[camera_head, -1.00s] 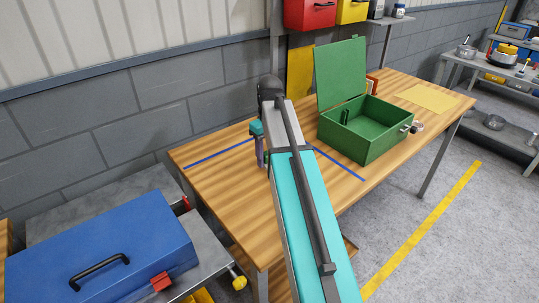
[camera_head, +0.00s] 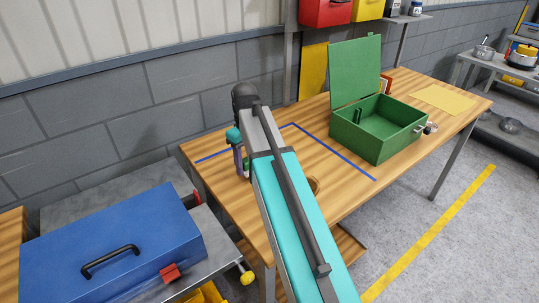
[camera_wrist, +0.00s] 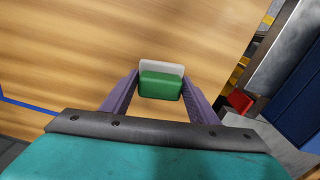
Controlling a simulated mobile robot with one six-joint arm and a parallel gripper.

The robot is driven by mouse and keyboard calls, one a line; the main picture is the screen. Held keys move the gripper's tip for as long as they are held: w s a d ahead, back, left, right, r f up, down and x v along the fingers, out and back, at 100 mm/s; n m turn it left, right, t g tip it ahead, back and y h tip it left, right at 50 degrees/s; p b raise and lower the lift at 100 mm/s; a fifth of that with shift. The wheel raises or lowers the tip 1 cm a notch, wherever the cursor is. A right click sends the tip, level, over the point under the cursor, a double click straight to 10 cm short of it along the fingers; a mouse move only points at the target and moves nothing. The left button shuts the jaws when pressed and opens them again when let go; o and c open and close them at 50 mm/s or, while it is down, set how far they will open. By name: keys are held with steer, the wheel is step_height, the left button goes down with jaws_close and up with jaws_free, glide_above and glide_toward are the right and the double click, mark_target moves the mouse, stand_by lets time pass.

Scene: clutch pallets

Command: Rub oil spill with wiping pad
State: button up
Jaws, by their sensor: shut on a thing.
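The wiping pad (camera_wrist: 160,87), a green block with a pale white layer, sits between the purple fingers of my gripper (camera_wrist: 161,80). My gripper is shut on it. In the head view my gripper (camera_head: 241,164) points down at the left part of the wooden table, and only a sliver of green shows by its fingers. Bare wood lies beneath the pad in the wrist view. Whether the pad touches the table I cannot tell. A small brown patch or object (camera_head: 314,185) shows beside my arm in the head view; I cannot tell if it is the oil spill. My arm hides part of the table.
An open green box (camera_head: 378,132) stands on the wooden table (camera_head: 345,200), right of the blue tape lines (camera_head: 335,152). A yellow sheet (camera_head: 441,99) lies at the right end. A blue toolbox (camera_head: 115,245) rests on a grey bench at left.

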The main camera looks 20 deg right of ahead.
steer(key=shift+n, duration=0.8)
steer(key=a, duration=0.6)
steer(key=a+f, duration=0.1)
steer(key=a, duration=0.1)
steer(key=shift+s+a+f, duration=0.1)
steer(key=shift+s+a, duration=0.05)
steer(key=shift+a, duration=0.25)
steer(key=shift+s, duration=0.15)
